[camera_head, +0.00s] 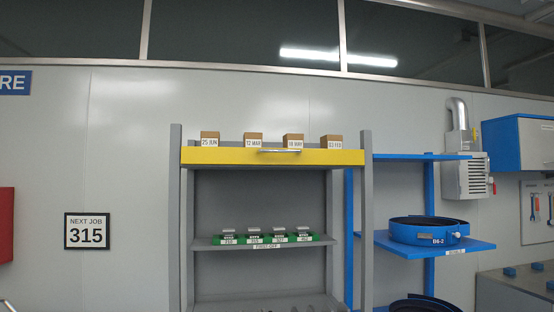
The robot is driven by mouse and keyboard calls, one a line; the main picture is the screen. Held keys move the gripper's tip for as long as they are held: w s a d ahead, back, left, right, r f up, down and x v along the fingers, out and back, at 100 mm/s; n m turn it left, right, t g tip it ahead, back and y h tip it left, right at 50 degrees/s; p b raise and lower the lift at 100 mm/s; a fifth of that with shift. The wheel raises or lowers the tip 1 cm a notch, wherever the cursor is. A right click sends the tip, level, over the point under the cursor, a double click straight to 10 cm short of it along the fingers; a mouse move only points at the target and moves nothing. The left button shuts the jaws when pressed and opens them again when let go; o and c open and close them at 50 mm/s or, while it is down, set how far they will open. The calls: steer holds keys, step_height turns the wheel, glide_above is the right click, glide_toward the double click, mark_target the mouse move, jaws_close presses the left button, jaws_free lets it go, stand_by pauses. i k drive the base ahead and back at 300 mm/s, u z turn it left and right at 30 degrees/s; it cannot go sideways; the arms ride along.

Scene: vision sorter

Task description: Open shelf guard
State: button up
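The shelf guard looks to be the yellow panel (220,156) across the front of the top level of a grey shelf rack (175,220). A silver bar handle (278,151) is fixed near the middle of its upper edge. Several brown boxes with date labels, among them 25 JUN (210,138) and 03 FEB (332,141), stand behind it with their upper parts showing above. The panel spans from post to post. My gripper is not in view.
The middle shelf holds a green tray (325,239) with several labelled items. A blue rack (430,180) with a round blue bin (430,229) stands close on the right. A sign (87,231) reads NEXT JOB 315. Dark items on the lower shelf are cut off.

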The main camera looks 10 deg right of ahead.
mark_target(217, 155)
steer(key=k, duration=0.55)
steer(key=z, duration=0.9)
steer(key=i, duration=1.4)
steer(key=u, duration=0.9)
